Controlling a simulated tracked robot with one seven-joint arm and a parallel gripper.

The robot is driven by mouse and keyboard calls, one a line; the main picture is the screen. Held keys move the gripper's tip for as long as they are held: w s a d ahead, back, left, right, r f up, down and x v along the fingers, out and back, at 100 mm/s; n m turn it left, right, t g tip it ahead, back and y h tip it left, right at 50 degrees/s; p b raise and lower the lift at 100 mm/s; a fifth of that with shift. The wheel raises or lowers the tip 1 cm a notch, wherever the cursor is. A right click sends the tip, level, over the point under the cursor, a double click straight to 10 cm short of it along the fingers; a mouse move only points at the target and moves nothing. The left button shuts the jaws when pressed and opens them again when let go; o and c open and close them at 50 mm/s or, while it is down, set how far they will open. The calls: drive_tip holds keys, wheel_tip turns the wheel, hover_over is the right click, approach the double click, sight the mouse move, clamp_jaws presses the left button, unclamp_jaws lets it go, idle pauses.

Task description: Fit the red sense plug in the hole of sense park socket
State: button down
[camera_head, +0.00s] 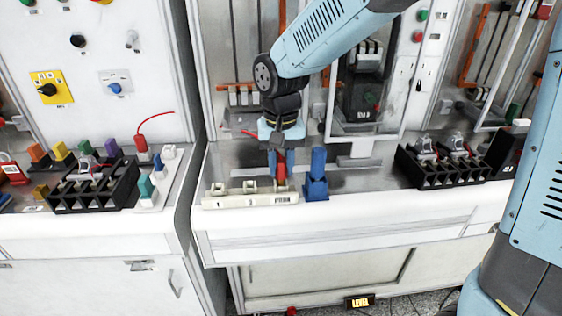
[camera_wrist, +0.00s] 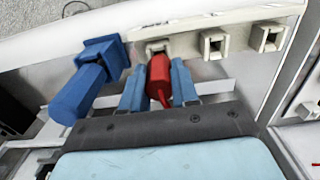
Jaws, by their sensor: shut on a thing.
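My gripper (camera_head: 279,160) is shut on the red sense plug (camera_head: 281,170), which points down at the right end of the cream socket strip (camera_head: 238,201). In the wrist view, the two blue fingers of my gripper (camera_wrist: 159,92) hold the red plug (camera_wrist: 159,75) between them. The end socket (camera_wrist: 155,47), seemingly the park socket, lies just beyond the plug. The plug's tip overlaps the near edge of this socket. I cannot tell whether the tip is in the hole. Two other sockets (camera_wrist: 213,43) (camera_wrist: 267,38) show open holes.
A blue block-shaped fixture (camera_head: 317,178) stands close to the right of the strip; it is also in the wrist view (camera_wrist: 88,85). A black rack (camera_head: 450,172) is farther right. Another black rack (camera_head: 95,192) and coloured plugs are on the left bench.

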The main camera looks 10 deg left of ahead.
drive_tip(key=shift+f, duration=0.85)
drive_tip(key=c, duration=0.8)
unclamp_jaws()
wheel_tip(320, 180, up, 14)
drive_tip(key=shift+f, duration=0.2)
drive_tip(key=s+d+r+m+t, duration=0.1)
drive_tip(key=d, duration=0.7)
drive_tip(key=s+d+r+t, duration=0.1)
drive_tip(key=d+r, duration=0.1)
drive_tip(key=d, duration=0.6)
drive_tip(key=s+d+t, duration=0.1)
drive_tip(key=s+d, duration=0.2)
drive_tip(key=d, duration=0.2)
drive_tip(key=s+d+f+m+t, duration=0.1)
drive_tip(key=s+d, duration=0.2)
drive_tip(key=d, duration=0.1)
drive_tip(key=s+d+f+t, duration=0.1)
drive_tip(key=s+d, duration=0.2)
drive_tip(key=d, duration=0.2)
drive_tip(key=shift+d+m+t, duration=0.3)
drive_tip(key=shift+d, duration=0.05)
